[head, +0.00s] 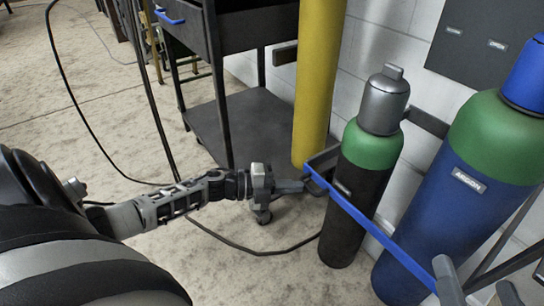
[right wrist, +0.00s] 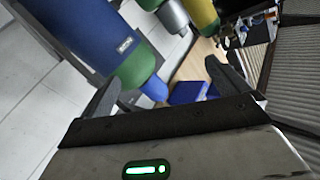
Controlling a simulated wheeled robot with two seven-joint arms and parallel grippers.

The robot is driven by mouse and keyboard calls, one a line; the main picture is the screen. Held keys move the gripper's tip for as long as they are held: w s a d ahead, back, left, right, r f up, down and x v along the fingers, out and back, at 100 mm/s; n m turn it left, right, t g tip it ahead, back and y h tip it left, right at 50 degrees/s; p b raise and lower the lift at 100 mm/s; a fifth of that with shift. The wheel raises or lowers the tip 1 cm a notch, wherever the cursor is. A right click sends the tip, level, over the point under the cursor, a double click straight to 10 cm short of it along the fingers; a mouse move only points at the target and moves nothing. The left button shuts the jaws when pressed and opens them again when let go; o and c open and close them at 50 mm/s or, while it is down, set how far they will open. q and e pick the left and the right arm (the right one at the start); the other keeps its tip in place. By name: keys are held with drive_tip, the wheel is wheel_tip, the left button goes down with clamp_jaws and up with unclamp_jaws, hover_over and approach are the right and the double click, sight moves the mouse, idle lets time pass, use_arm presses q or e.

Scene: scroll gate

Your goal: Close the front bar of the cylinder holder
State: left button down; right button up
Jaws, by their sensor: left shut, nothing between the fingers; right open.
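The blue front bar (head: 375,229) of the cylinder holder runs diagonally in front of the black-and-green cylinder (head: 345,200) and the blue-and-green cylinder (head: 440,205) labelled ARGON. My left gripper (head: 298,186) is shut and empty, its tip beside the bar's far left end; I cannot tell whether it touches. My right gripper (head: 478,288) is open at the bottom right, near the bar's near end, which is partly hidden by a finger. In the right wrist view its open fingers (right wrist: 162,76) show with the blue cylinder (right wrist: 90,35) beyond.
A yellow cylinder (head: 318,80) stands against the wall left of the holder. A dark cart (head: 255,125) with a lower shelf stands behind my left arm. A black cable (head: 250,248) lies on the floor. A dark wall panel (head: 490,45) is at the upper right.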

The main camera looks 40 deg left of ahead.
use_arm(q)
drive_tip(key=w+a+p+v, duration=0.1)
drive_tip(key=p+v, duration=0.1)
drive_tip(key=v, duration=1)
drive_tip(key=shift+a, duration=0.5)
use_arm(e)
drive_tip(key=shift+s+a+f+g+h, duration=0.3)
drive_tip(key=shift+s+f+g, duration=0.3)
drive_tip(key=shift+s, duration=0.15)
drive_tip(key=shift+s+f, duration=0.1)
